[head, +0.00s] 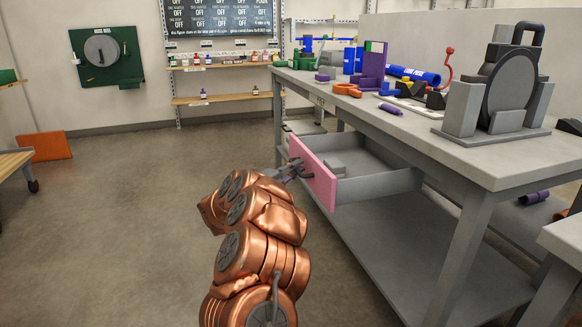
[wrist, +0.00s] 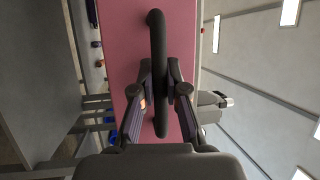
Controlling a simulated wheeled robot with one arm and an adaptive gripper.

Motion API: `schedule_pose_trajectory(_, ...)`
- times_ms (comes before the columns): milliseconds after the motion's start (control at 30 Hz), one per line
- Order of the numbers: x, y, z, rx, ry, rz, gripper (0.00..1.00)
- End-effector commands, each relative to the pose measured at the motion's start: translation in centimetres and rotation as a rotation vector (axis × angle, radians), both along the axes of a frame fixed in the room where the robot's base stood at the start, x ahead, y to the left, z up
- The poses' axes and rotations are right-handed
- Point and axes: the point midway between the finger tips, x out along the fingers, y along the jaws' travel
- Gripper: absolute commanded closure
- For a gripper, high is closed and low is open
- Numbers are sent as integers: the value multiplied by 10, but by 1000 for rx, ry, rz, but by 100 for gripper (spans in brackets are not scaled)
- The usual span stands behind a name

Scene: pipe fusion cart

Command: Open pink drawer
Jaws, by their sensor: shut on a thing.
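The pink drawer front (head: 312,172) stands out from under the grey workbench, and the drawer is pulled well open. Its grey tray (head: 375,187) shows behind the front, with a grey block inside. My gripper (head: 296,167) is at the drawer front at the end of my copper arm. In the wrist view, my gripper (wrist: 160,92) has a finger on each side of the dark bar handle (wrist: 158,40), shut on it. The pink front (wrist: 122,60) fills the middle of that view.
The workbench top (head: 440,140) holds several parts, including a blue pipe (head: 415,75) and a grey machine (head: 505,85). A lower shelf (head: 400,250) lies under the drawer. The floor (head: 130,220) left of my arm is clear.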

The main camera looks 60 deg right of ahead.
Motion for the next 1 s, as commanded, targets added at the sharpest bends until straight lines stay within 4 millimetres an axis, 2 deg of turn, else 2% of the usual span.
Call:
schedule_pose_trajectory(367,3,1,1,-3,1,5,100)
schedule_pose_trajectory(400,3,2,2,-2,1,6,85)
schedule_pose_trajectory(500,3,2,1,-3,1,5,75)
schedule_pose_trajectory(833,3,3,0,-1,0,3,75)
schedule_pose_trajectory(1000,8,18,-3,2,-1,7,75)
